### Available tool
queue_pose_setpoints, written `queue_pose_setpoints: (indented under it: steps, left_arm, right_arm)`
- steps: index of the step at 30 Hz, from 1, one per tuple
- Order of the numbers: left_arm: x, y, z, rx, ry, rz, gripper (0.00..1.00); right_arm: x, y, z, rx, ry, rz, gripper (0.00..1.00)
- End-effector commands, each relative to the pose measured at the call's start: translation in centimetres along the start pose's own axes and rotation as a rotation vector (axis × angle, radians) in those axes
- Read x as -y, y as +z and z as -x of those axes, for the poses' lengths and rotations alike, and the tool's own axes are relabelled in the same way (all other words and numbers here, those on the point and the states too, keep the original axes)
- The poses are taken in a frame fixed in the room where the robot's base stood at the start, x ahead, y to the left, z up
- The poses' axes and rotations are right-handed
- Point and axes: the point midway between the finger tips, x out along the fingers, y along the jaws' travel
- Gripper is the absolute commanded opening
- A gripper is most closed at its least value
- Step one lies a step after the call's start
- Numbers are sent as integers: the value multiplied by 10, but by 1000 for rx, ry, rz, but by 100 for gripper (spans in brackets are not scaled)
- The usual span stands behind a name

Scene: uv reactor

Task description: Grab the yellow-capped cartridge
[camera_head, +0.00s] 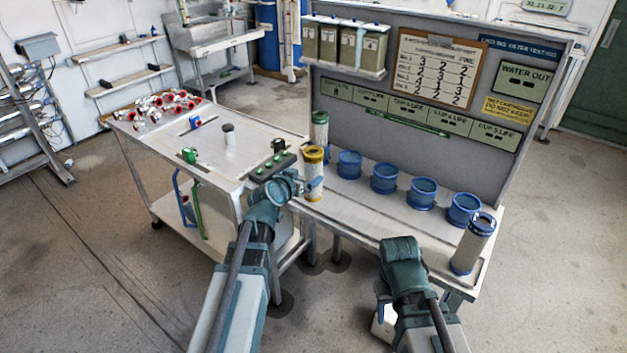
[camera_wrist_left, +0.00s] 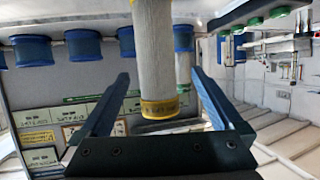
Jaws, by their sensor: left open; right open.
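The yellow-capped cartridge (camera_head: 314,187) stands upright at the left end of the bench, a pale cylinder with a yellow cap. In the left wrist view, which looks inverted, the cartridge (camera_wrist_left: 155,55) lies between the two spread fingers of my left gripper (camera_wrist_left: 160,98), with visible space on both sides. In the head view my left gripper (camera_head: 303,187) is beside the cartridge's body, below the cap, and partly covers it. My right arm's wrist is at the lower middle; its fingers are hidden from view.
A green-capped cartridge (camera_head: 319,130) stands just behind. Blue cup holders (camera_head: 384,178) line the bench (camera_head: 375,217) to the right. A blue-ringed cartridge (camera_head: 473,243) stands at the right end. A steel cart (camera_head: 225,157) with small parts is close on the left.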

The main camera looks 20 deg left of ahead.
Motion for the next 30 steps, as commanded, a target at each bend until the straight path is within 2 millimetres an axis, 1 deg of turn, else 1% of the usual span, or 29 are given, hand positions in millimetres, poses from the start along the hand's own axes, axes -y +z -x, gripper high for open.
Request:
queue_pose_setpoints:
  steps: [1,3,8,11,14,18,21,24,29,30]
  left_arm:
    - [1,2,-13,0,1,0,100]
    - [0,1,-19,0,0,1,100]
    - [0,0,-19,0,0,1,100]
    - [-1,2,-23,0,0,0,100]
    - [-2,6,-34,0,1,-1,100]
    - [-5,12,-54,0,1,0,100]
    - [-5,10,-68,0,0,1,100]
    - [-6,9,-72,0,0,1,100]
    - [-6,8,-71,0,0,1,100]
    - [-6,8,-71,0,0,1,96]
  right_arm:
    - [1,0,-7,0,0,0,50]
    - [1,0,-8,0,0,0,50]
    - [1,0,-8,0,0,0,50]
    - [1,-1,-11,0,0,0,50]
    - [2,-1,-18,0,0,0,50]
    - [3,-2,-32,0,0,0,50]
    - [3,-2,-35,0,0,0,50]
    - [3,-2,-36,0,0,0,50]
    - [3,-2,-35,0,0,0,50]
    - [3,-2,-35,0,0,0,50]
